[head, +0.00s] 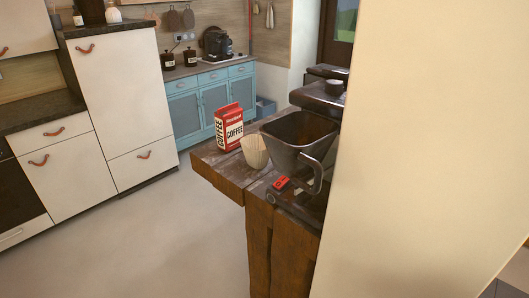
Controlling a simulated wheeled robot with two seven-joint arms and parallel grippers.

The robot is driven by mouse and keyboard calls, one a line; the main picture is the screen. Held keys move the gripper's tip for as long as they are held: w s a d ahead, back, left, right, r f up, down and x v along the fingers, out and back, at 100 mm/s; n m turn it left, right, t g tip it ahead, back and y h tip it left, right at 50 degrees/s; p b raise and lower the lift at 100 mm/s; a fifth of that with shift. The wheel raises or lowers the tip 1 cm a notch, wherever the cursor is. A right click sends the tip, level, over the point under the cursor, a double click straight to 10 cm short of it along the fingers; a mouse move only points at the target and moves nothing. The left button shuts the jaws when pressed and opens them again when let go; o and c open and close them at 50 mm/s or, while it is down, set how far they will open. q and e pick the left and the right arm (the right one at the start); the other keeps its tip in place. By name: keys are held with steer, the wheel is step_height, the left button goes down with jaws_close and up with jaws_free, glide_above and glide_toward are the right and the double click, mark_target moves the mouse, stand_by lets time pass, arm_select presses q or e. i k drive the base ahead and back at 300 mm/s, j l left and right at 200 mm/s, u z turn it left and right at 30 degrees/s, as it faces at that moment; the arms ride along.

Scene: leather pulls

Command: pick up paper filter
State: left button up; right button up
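The paper filter (254,151) is a pale tan, cone-shaped cup standing on the dark wooden counter (222,176). It sits just left of a dark metal funnel-shaped basket with a handle (299,138), which partly overlaps it or stands very close; I cannot tell if they touch. A red and white coffee bag (229,127) stands behind and to the left of the filter. Neither of my grippers is in the head view.
A small red item (281,183) lies near the counter's front edge. A large cream wall or panel (430,150) blocks the right side. Blue cabinets (212,98) and white cabinets (118,95) stand behind. The floor (150,235) at left is clear.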

mark_target(256, 153)
steer(key=i+j+z, duration=0.15)
steer(key=j, duration=0.2)
steer(key=i+j+z, duration=0.3)
steer(key=i+j, duration=0.15)
steer(key=j, duration=0.25)
steer(key=i+j+z, duration=0.15)
steer(key=j, duration=0.25)
steer(key=i+j+z, duration=0.15)
steer(key=j, duration=0.25)
steer(key=i+j+z, duration=0.15)
steer(key=j, duration=0.25)
steer(key=j+z, duration=0.15)
steer(key=j, duration=0.3)
steer(key=i, duration=0.45)
